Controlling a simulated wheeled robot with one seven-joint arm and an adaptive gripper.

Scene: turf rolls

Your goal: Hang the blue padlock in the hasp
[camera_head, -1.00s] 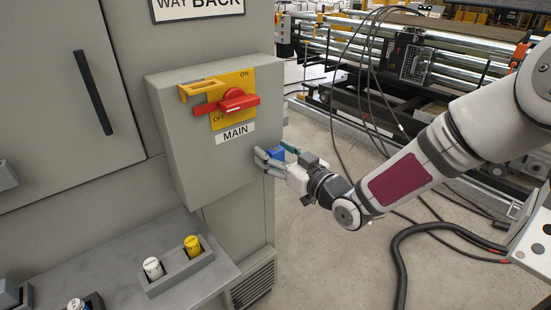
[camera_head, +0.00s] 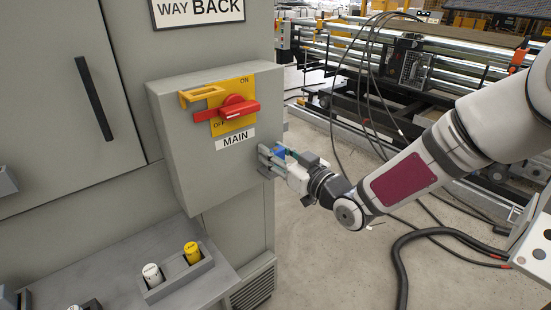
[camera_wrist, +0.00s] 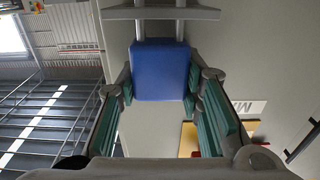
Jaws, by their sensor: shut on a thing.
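The blue padlock (camera_wrist: 160,70) is between my gripper's fingers, with its blue body facing the wrist camera. Its two grey shackle legs run up from the body in the wrist view. My gripper (camera_wrist: 160,92) is shut on the body, with green pads at both sides. In the head view my gripper (camera_head: 270,160) is at the right side of the grey switch box, and only a small part of the padlock shows. A grey crosspiece (camera_wrist: 160,13), perhaps the hasp, crosses the shackle legs. I cannot tell whether the shackle passes through it.
The switch box (camera_head: 170,140) carries a red handle (camera_head: 233,109) on a yellow plate. Below, a grey ledge holds a white cylinder (camera_head: 152,274) and a yellow cylinder (camera_head: 192,253) in a holder. Black cables hang behind my arm. Open floor lies right of the cabinet.

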